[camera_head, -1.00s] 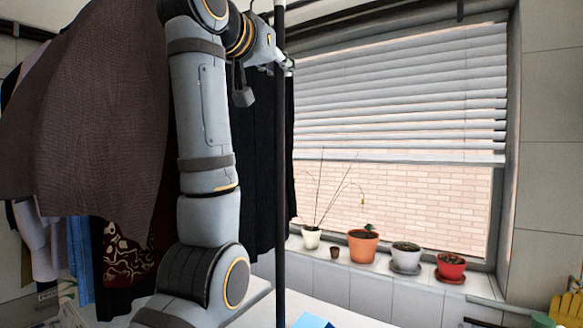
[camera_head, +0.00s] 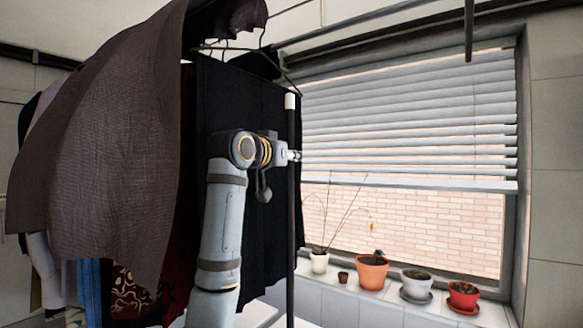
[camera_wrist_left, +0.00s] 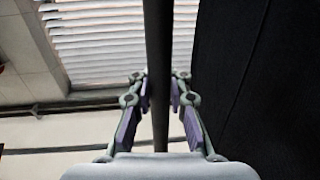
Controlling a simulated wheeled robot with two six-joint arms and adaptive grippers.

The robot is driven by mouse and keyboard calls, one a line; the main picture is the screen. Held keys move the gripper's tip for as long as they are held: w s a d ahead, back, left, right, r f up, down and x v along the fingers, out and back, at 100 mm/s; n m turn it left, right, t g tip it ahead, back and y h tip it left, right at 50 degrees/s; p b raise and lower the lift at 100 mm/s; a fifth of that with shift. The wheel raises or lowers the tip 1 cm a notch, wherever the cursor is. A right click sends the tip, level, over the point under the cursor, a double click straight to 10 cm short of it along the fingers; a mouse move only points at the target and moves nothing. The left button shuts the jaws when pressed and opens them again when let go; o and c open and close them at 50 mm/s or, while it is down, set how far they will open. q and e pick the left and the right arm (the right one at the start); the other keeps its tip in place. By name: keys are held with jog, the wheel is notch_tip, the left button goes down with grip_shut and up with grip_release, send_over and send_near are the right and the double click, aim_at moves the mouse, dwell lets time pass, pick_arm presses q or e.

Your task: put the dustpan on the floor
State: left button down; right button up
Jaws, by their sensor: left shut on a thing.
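My left gripper (camera_head: 295,156) is in front of the hanging dark clothes, left of the window. It is shut on a long, thin dark pole (camera_head: 291,235), which looks like the dustpan's handle. The pole stands nearly upright, with a white tip (camera_head: 290,100) above the gripper. In the left wrist view, the pole (camera_wrist_left: 158,60) runs between the two fingers (camera_wrist_left: 160,95). The pan itself is not in view; the pole's lower end runs out of the picture. My right gripper is not in view.
Clothes (camera_head: 100,170) hang on a rack at the left, close to my left arm. A window with blinds (camera_head: 410,120) is behind. Several potted plants, including an orange pot (camera_head: 371,273) and a red pot (camera_head: 463,297), stand on the sill. The floor is not visible.

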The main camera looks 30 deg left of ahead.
aim_at(288, 169)
pick_arm(q)
notch_tip(288, 169, down, 2)
jog(key=shift+f, duration=0.15)
jog(key=shift+a+f, duration=0.1)
jog(key=shift+f, duration=0.25)
jog(key=shift+f, duration=0.15)
jog(key=c, duration=1.3)
grip_release()
